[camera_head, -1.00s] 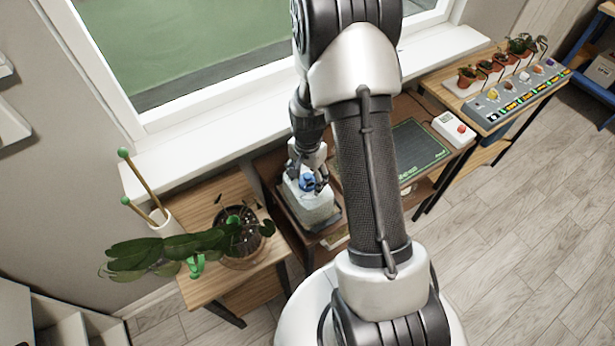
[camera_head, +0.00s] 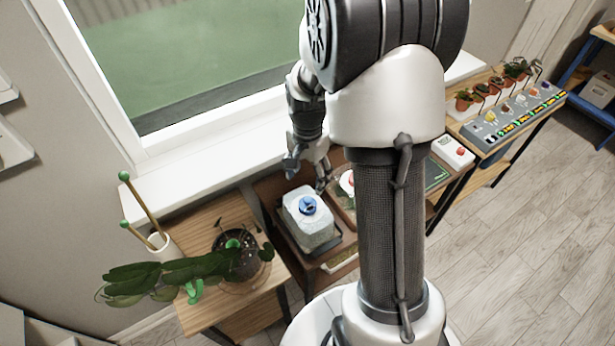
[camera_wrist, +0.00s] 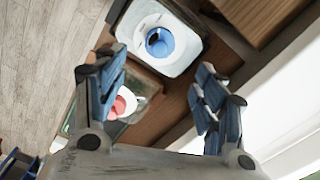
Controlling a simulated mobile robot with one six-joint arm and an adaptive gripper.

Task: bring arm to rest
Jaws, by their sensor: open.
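My gripper (camera_head: 307,170) is open and empty in the head view, raised above and behind a clear, squarish container with a blue cap (camera_head: 308,206). The wrist view shows its two blue-padded fingers (camera_wrist: 160,100) spread apart with nothing between them. Beyond the fingertips, the container's white top and blue cap (camera_wrist: 160,43) show in the wrist view, apart from the fingers. My arm hides part of the middle table in the head view.
A potted plant (camera_head: 238,258) with long leaves stands on the left wooden table (camera_head: 205,217). A window and white sill (camera_head: 180,187) run behind. Small potted plants (camera_head: 497,86) line the right table. A white box with a red button (camera_head: 453,151) sits nearby. Floor is clear at right.

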